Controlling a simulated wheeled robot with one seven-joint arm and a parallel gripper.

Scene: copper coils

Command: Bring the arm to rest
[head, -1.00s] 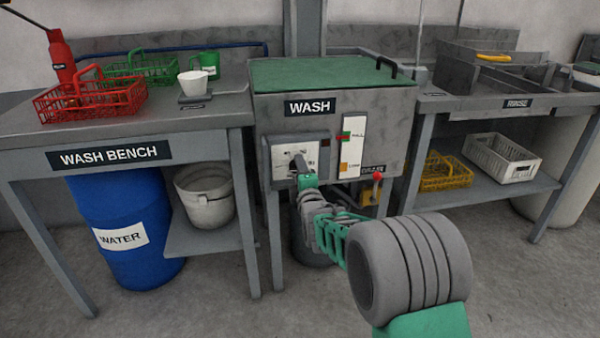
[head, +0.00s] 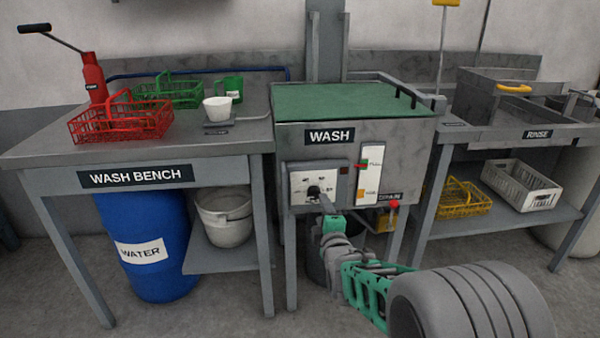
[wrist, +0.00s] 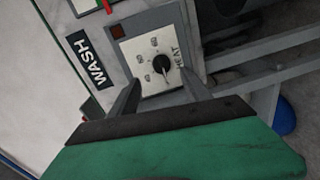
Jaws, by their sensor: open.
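My gripper (head: 326,203) is in front of the control panel of the grey WASH tank (head: 290,145), near its black heat knob (head: 314,191). In the wrist view my gripper (wrist: 160,92) is open, with its two fingers apart and nothing between them but the view of the knob (wrist: 161,62) on its white dial plate. The knob stands beyond the fingertips in that view. Whether a fingertip touches the panel I cannot tell. My arm reaches in from the lower right of the head view.
The wash bench (head: 50,150) at left holds a red basket (head: 120,123), a green basket (head: 168,92) and a white cup (head: 217,108). A blue water barrel (head: 150,240) stands below. A red drain handle (head: 393,205) is right of my gripper. The rinse station (head: 500,134) stands at right.

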